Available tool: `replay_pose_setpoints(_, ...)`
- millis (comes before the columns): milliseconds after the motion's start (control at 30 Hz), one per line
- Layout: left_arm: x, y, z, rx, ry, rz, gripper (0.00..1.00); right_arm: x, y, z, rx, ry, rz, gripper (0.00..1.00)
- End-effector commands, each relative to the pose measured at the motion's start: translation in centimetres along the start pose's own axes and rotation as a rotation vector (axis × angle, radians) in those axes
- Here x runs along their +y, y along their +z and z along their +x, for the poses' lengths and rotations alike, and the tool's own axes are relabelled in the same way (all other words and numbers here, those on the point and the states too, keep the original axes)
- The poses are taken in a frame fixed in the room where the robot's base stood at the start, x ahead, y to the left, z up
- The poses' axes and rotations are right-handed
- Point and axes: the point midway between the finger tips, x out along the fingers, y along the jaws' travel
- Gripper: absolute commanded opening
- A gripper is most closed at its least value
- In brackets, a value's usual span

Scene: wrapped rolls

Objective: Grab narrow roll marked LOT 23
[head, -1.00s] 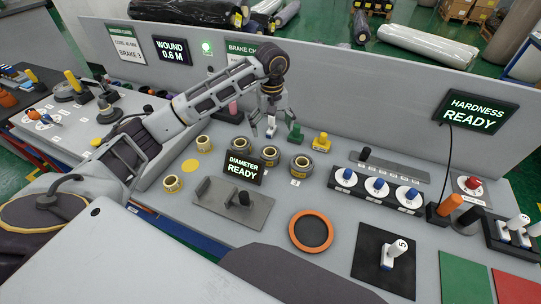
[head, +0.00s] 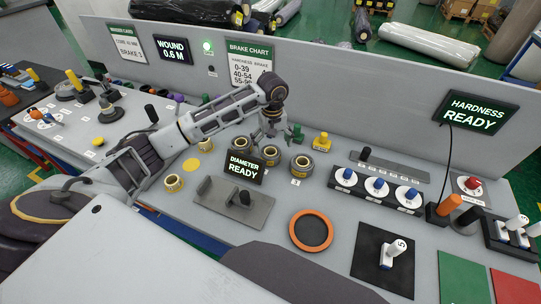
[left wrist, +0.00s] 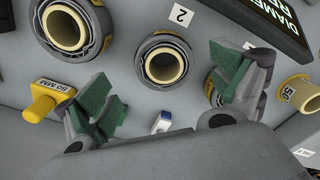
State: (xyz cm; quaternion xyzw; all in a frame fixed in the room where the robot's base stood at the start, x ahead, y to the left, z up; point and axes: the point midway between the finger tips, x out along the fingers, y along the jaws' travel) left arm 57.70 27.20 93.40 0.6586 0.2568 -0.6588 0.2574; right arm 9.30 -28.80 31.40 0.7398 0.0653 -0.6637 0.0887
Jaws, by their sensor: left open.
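Three wrapped rolls with tan cores stand in a row: a left one (head: 240,143), a middle one (head: 270,157) and a right one (head: 301,167). In the left wrist view, the right one (left wrist: 70,28) is at top left and the middle one (left wrist: 190,62) is near the centre. The left one (left wrist: 258,105) is partly hidden behind a finger. No LOT 23 mark is readable. My left gripper (head: 270,132) is open and empty, just behind the middle roll; its green-padded fingers show in the left wrist view (left wrist: 163,95). My right gripper is out of view.
A yellow 80 MM piece (left wrist: 45,98) and a small white-and-blue piece (left wrist: 160,122) are near the fingers. The DIAMETER display (head: 243,167) stands in front of the rolls. Small cores (head: 173,184) lie left. A grey wall (head: 345,110) runs behind.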

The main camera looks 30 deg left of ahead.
Motion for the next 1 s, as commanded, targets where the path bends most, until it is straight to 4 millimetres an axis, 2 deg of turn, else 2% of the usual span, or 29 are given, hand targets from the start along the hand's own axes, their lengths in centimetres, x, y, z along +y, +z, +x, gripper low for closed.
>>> replay_pose_setpoints(300,0.0,0.0,0.7,0.001,-0.001,0.0,0.94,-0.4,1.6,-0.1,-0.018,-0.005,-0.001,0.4)
replay_pose_setpoints(633,-0.1,0.0,1.1,-0.001,-0.001,-0.001,0.94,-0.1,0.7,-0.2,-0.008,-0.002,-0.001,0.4)
replay_pose_setpoints(1000,-0.5,-0.3,4.0,-0.003,-0.002,-0.001,0.94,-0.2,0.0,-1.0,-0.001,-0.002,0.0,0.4)
